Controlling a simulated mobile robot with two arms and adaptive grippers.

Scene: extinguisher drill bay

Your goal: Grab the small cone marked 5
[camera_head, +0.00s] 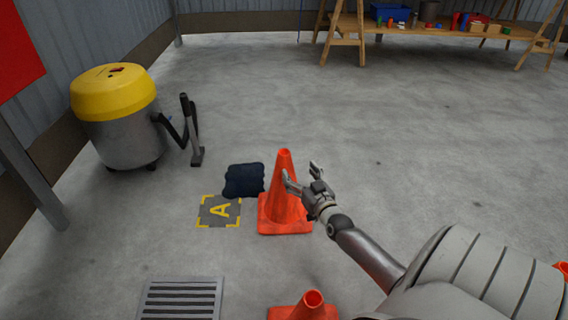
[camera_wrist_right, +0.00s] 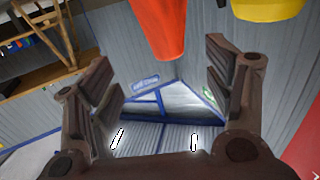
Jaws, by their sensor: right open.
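An orange cone (camera_head: 281,207) stands upright on the concrete floor near the middle of the head view. A second orange cone (camera_head: 306,308) is cut off by the bottom edge, and a bit of a third (camera_head: 562,268) shows at the right edge. I can read no number on any of them. My right gripper (camera_head: 303,173) is open and empty, in front of the middle cone's right upper side. In the right wrist view an orange cone (camera_wrist_right: 160,25) shows beyond the open fingers (camera_wrist_right: 163,80); contact is not visible. My left gripper is out of view.
A yellow-topped vacuum (camera_head: 116,112) stands at left. A dark cloth (camera_head: 243,180) lies beside the middle cone, near the floor mark A (camera_head: 219,211). A floor grate (camera_head: 180,299) is at bottom left. A wooden bench (camera_head: 445,35) stands at the back.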

